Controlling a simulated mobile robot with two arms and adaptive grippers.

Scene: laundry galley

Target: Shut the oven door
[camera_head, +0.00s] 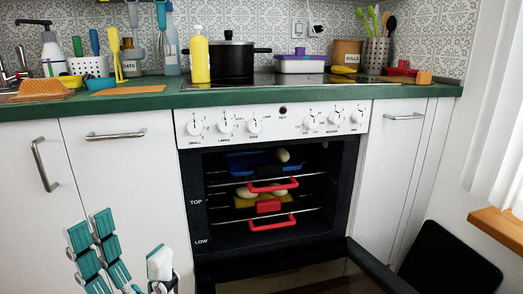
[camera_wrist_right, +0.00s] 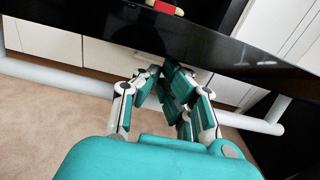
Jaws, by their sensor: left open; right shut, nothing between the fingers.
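The oven (camera_head: 190,170) stands open in the counter. Its dark door (camera_head: 300,278) is folded down at the bottom of the head view, and its lower part is cut off. In the right wrist view the black door (camera_wrist_right: 95,42) crosses the top. A pale bar (camera_wrist_right: 45,76), which looks like the door's handle, runs below it. My right gripper (camera_wrist_right: 174,76) is shut and empty, its fingertips close under the door edge; I cannot tell whether they touch. My left gripper (camera_head: 128,246) is open and empty, low in front of the left cabinets, left of the door.
Inside the oven, a blue tray (camera_head: 248,162) and a yellow tray (camera_head: 245,200) with red handles sit on racks. A black panel (camera_head: 447,262) leans at the right near the wall. The green counter (camera_head: 270,96) above is crowded. Bare carpet (camera_wrist_right: 40,125) lies below.

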